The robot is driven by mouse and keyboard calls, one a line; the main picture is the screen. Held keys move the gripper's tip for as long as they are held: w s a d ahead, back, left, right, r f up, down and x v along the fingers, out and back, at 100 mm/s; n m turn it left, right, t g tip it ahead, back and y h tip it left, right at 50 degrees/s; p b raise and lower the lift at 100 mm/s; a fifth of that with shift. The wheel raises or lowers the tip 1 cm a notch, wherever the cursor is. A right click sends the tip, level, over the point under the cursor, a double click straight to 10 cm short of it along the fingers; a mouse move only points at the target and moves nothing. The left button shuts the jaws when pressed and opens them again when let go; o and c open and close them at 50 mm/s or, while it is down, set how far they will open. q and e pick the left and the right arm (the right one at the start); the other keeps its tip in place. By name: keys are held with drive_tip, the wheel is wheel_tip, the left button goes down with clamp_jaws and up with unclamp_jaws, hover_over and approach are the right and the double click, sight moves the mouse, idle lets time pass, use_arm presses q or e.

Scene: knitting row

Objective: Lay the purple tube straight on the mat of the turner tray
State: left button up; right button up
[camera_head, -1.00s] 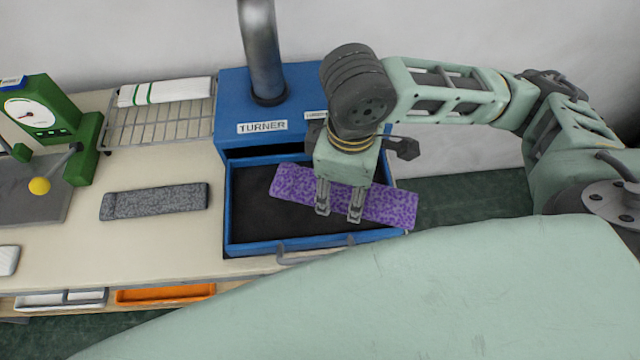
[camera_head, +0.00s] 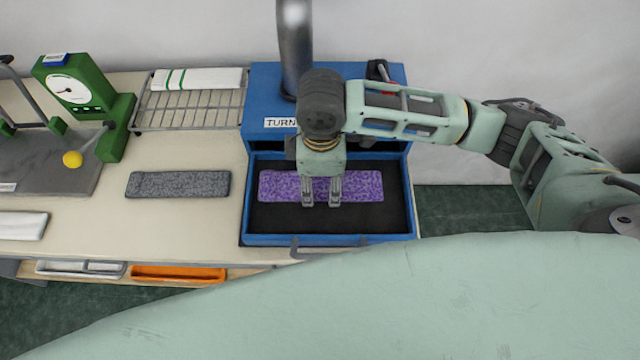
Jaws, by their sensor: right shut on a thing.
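The purple tube (camera_head: 361,187) is flat and speckled. It runs level across the picture, in line with the tray's front edge, over the back part of the dark mat (camera_head: 290,219). The mat lines the blue turner tray (camera_head: 330,240), which is pulled out below the box labelled TURNER. My right gripper (camera_head: 321,202) points down at the tube's middle and is shut on it. I cannot tell whether the tube touches the mat. My left gripper is not in view.
A grey speckled tube (camera_head: 178,184) lies on the table left of the tray. A wire rack (camera_head: 190,110) with a white striped tube stands behind it. A green dial gauge (camera_head: 80,95) stands at far left. An orange bin (camera_head: 180,273) sits below the table edge.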

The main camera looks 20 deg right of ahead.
sight(320, 182)
drive_tip(key=shift+w+a+f, duration=0.1)
drive_tip(key=shift+w+f, duration=0.05)
drive_tip(key=shift+w, duration=0.05)
wheel_tip(320, 182, down, 3)
drive_tip(key=shift+f+p, duration=0.1)
drive_tip(key=shift+p, duration=0.4)
drive_tip(key=shift+f, duration=0.4)
drive_tip(key=shift+f, duration=0.1)
drive_tip(key=o, duration=0.9)
wheel_tip(320, 182, up, 12)
drive_tip(key=shift+r+b, duration=0.15)
drive_tip(key=shift+b, duration=0.8)
